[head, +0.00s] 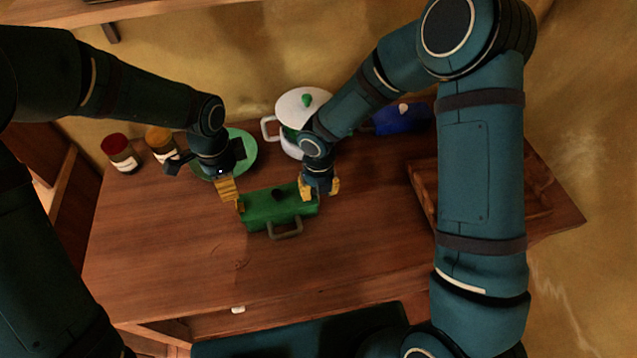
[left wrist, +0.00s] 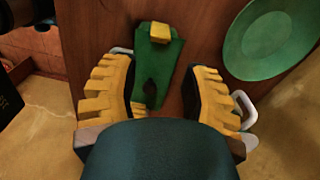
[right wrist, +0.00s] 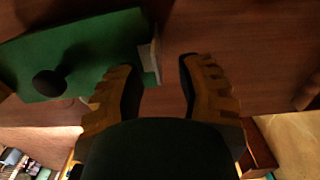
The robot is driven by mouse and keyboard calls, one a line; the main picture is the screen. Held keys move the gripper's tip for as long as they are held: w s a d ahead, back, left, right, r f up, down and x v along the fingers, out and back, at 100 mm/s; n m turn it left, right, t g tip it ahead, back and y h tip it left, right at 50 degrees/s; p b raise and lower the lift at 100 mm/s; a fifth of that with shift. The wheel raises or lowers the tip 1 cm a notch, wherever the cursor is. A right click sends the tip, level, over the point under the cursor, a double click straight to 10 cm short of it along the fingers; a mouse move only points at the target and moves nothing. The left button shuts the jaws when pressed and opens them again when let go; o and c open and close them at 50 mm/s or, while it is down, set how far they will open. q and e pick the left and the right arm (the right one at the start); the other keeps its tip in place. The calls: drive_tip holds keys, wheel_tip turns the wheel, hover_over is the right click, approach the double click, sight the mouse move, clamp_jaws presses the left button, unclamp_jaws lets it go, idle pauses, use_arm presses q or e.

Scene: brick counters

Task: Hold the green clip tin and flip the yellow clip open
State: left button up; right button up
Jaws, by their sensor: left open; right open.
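The green clip tin (head: 265,212) lies on the wooden counter, with a dark knob (head: 278,194) on top and a grey handle (head: 287,231) at its front. The yellow clip (head: 240,207) is at its left end; the left wrist view shows it as a yellow block (left wrist: 160,33). I cannot tell whether the clip is shut. My left gripper (head: 227,190) is open just behind the tin's left end, near the clip. My right gripper (head: 320,187) is open at the tin's right end. In the right wrist view, one finger overlaps the tin's edge (right wrist: 110,50); contact is unclear.
A green plate (head: 245,150) and a white pot (head: 293,105) stand behind the tin. Two jars (head: 120,152) are at the back left. A blue pot (head: 403,119) is at the back right. A wooden tray (head: 422,190) lies right.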

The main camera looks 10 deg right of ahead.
sight(242, 211)
clamp_jaws()
use_arm(q)
drive_tip(key=shift+d, duration=0.25)
drive_tip(key=c, duration=0.6)
drive_tip(key=shift+d+r+m, duration=0.1)
drive_tip(key=shift+d+m, duration=0.35)
drive_tip(key=shift+m, duration=0.15)
clamp_jaws()
drive_tip(key=shift+w+d+f, duration=0.1)
drive_tip(key=shift+d+f, duration=0.05)
drive_tip(key=shift+f, duration=1.9)
drive_tip(key=shift+d+f, duration=0.1)
drive_tip(key=shift+f, duration=1.9)
drive_tip(key=shift+a, duration=0.15)
use_arm(e)
drive_tip(key=shift+f, duration=0.1)
